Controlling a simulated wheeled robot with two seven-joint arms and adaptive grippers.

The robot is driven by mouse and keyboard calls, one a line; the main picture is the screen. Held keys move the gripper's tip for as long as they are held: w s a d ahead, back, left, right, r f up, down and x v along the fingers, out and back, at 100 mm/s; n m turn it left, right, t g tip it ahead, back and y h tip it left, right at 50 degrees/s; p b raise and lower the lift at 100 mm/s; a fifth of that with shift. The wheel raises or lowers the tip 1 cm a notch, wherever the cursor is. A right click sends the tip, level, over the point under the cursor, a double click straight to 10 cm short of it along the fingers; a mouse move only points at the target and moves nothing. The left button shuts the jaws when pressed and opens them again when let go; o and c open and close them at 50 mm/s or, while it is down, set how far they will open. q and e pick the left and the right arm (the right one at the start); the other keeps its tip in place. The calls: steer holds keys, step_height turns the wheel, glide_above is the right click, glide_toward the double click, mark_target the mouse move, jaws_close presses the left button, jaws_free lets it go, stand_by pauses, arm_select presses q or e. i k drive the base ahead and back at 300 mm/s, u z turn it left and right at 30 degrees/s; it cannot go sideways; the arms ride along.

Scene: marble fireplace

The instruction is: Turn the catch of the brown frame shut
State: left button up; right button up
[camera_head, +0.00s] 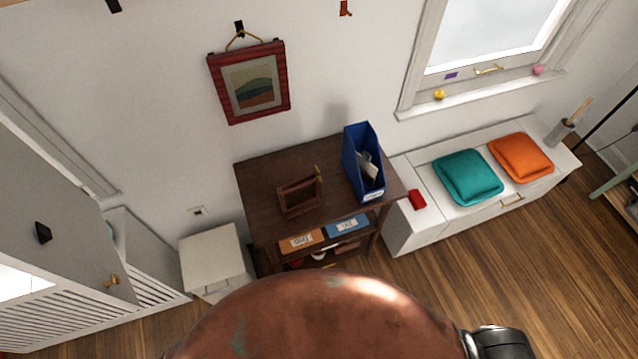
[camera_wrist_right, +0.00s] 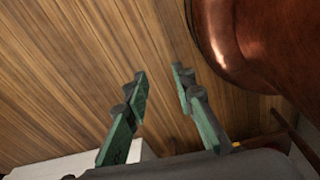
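The brown frame (camera_head: 300,197) stands on the dark wooden table in the head view. A small brass-coloured piece, which looks like its catch (camera_head: 318,171), sticks up at the frame's upper right corner; its exact angle is too small to tell. My right gripper (camera_wrist_right: 160,78) shows in the right wrist view with its two green fingers apart and nothing between them. It is over the wooden floor, away from the frame, which does not show in that view. My left gripper is in neither view.
The dark table (camera_head: 262,180) also bears a blue file holder (camera_head: 363,165) right of the frame. A red picture (camera_head: 250,82) hangs on the wall behind. A white bench (camera_head: 410,232) with cushions stands right, a white box (camera_head: 212,257) left.

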mark_target(317, 173)
steer(key=k, duration=0.2)
steer(key=u, duration=1.25)
steer(key=i, duration=1.05)
steer(key=z, duration=1.1)
